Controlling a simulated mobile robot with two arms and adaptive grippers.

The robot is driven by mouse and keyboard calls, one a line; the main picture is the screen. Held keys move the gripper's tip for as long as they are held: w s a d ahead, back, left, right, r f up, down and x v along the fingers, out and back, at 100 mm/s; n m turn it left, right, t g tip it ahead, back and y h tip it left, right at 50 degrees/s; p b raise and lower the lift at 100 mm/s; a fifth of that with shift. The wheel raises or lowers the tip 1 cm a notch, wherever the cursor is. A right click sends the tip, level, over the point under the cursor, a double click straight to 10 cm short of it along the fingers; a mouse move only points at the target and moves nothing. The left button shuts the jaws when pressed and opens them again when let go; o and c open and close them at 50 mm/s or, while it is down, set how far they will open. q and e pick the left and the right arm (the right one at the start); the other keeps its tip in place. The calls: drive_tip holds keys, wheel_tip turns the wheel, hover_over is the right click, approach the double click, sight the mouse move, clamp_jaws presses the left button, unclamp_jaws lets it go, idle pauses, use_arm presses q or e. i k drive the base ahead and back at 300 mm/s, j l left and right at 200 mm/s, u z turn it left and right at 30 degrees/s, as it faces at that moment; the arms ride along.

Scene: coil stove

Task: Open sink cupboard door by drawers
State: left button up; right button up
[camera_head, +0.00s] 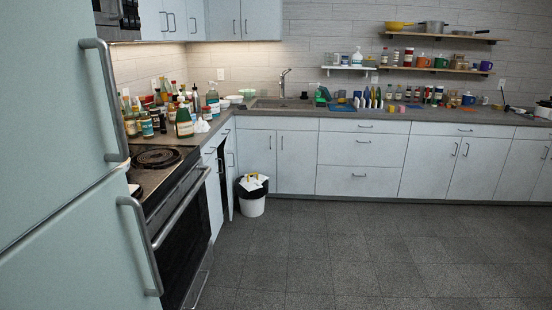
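The sink cupboard sits under the sink (288,103) on the back wall. Its right door (298,165), the one beside the drawers, is pale blue-grey and looks shut flush. Its left door (257,155) also looks shut. Small upright handles show near the seam between the two doors. The stack of drawers (361,162) stands directly to the right, with horizontal handles, all looking shut. Neither of my grippers is in view.
A white bin (252,204) with a black liner stands in front of the left sink door. The fridge (60,150) and stove (170,205) line the left side. A dark gap shows among the left lower cabinets. The grey tiled floor (370,250) is clear.

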sight(297, 151)
drive_tip(key=i+z, duration=0.35)
drive_tip(key=i, duration=1.75)
drive_tip(key=i+l+u, duration=0.1)
drive_tip(key=i, duration=0.6)
drive_tip(key=i+l, duration=0.1)
drive_tip(key=i, duration=0.65)
drive_tip(key=i+l+u, duration=0.15)
drive_tip(key=i, duration=0.55)
